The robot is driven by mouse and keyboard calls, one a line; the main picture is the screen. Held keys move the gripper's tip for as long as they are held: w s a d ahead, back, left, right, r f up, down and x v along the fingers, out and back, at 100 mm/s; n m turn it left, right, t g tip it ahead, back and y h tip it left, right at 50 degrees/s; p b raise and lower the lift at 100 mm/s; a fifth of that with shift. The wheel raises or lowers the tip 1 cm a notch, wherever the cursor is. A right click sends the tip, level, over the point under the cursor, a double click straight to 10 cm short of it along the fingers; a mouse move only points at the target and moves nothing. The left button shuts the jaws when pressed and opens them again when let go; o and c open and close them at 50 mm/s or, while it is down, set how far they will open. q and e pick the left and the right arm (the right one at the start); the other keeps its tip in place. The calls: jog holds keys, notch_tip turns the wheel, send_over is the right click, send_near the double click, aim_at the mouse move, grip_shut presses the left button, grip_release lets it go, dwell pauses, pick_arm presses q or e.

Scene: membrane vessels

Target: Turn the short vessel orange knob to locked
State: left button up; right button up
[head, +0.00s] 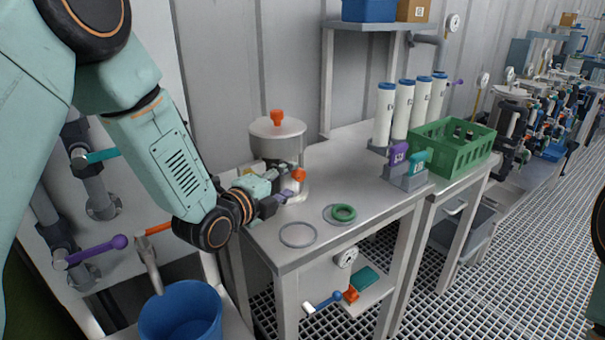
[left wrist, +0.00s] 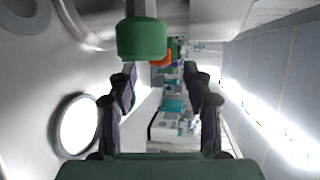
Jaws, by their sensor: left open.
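The short vessel (head: 263,145) is a metal pot at the back left of the bench. One orange knob (head: 277,117) stands upright on its lid. A second orange knob (head: 299,175) is low on its front side. My left gripper (head: 284,197) is open and empty, just below and left of the side knob, apart from it as far as I can tell. In the left wrist view its two fingers (left wrist: 160,70) are spread. A green knob (left wrist: 142,38) hangs near at the top there, with a small orange patch (left wrist: 161,58) behind it. My right gripper is not visible.
On the bench lie a grey ring (head: 298,235) and a green ring (head: 344,212). Purple (head: 398,154) and teal (head: 417,161) handled parts, white cylinders (head: 403,108) and a green crate (head: 454,150) stand right. A blue bucket (head: 180,315) is below left. The bench middle is clear.

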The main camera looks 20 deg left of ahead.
aim_at(296, 177)
pick_arm(q)
jog(key=x, duration=0.5)
jog(key=shift+w+d+f+b, duration=0.1)
jog(key=shift+w+f+b, duration=0.05)
jog(key=shift+w+b, duration=0.2)
jog(key=shift+c, duration=0.2)
jog(key=shift+w, duration=0.1)
jog(key=shift+c, duration=0.8)
grip_shut()
